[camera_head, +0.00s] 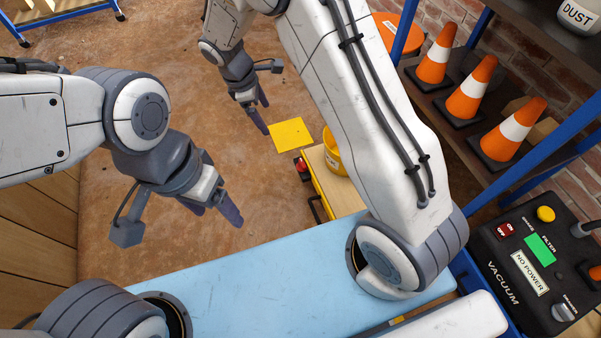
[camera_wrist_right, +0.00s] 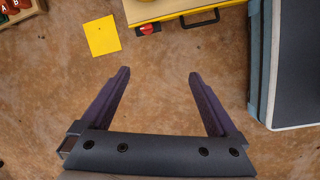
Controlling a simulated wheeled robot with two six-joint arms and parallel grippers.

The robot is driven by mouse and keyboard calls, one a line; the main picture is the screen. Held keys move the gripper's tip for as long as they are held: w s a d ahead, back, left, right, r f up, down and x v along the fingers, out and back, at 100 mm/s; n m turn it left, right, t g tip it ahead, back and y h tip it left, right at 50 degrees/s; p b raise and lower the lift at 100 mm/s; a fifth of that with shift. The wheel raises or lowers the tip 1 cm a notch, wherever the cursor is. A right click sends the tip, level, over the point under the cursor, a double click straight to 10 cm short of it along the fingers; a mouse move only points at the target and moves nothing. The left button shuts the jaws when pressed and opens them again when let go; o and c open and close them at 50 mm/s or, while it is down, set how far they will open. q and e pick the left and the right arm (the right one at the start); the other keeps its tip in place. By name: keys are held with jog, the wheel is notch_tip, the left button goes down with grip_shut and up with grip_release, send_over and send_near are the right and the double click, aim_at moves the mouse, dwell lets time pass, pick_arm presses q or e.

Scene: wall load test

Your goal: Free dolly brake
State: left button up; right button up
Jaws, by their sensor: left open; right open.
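The dolly (camera_head: 340,196) has a wooden top and yellow edges and stands on the floor, partly hidden by my right arm. In the right wrist view its yellow side (camera_wrist_right: 190,10) shows at the top. A red knob on a dark mount, which looks like the brake (camera_head: 302,166), sits at the dolly's edge; it also shows in the right wrist view (camera_wrist_right: 147,29). My right gripper (camera_head: 265,118) is open and empty, apart from the knob; its spread fingers show in the right wrist view (camera_wrist_right: 158,72). My left gripper (camera_head: 220,217) is open and empty, left of the dolly.
A yellow square (camera_head: 291,135) lies on the brown floor beside the dolly. A yellow bucket (camera_head: 333,158) stands on the dolly. A black handle (camera_wrist_right: 200,18) is on its side. A shelf with orange cones (camera_head: 470,100) and a vacuum unit (camera_head: 530,262) stand at right.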

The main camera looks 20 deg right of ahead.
aim_at(302, 163)
jog(key=w+d+f+n+b, duration=0.1)
jog(key=d+f+b, duration=0.3)
jog(key=f, duration=0.9)
jog(key=w+d+f+n+h+b, duration=0.1)
jog(key=w+d+f+b, duration=0.2)
jog(key=f+b, duration=0.5)
jog(key=w+d+f+n+b, duration=0.1)
jog(key=w+d+f+b, duration=0.2)
jog(key=f, duration=1.4)
jog(key=shift+d+f+n+b, duration=0.15)
jog(key=shift+d+b, duration=0.55)
jog(key=shift+b, duration=0.25)
jog(key=shift+d+f+n+b, duration=0.15)
jog(key=shift+d+b, duration=0.5)
jog(key=shift+b, duration=0.3)
jog(key=shift+s+h, duration=0.1)
jog(key=shift+h, duration=0.2)
jog(key=c, duration=1.4)
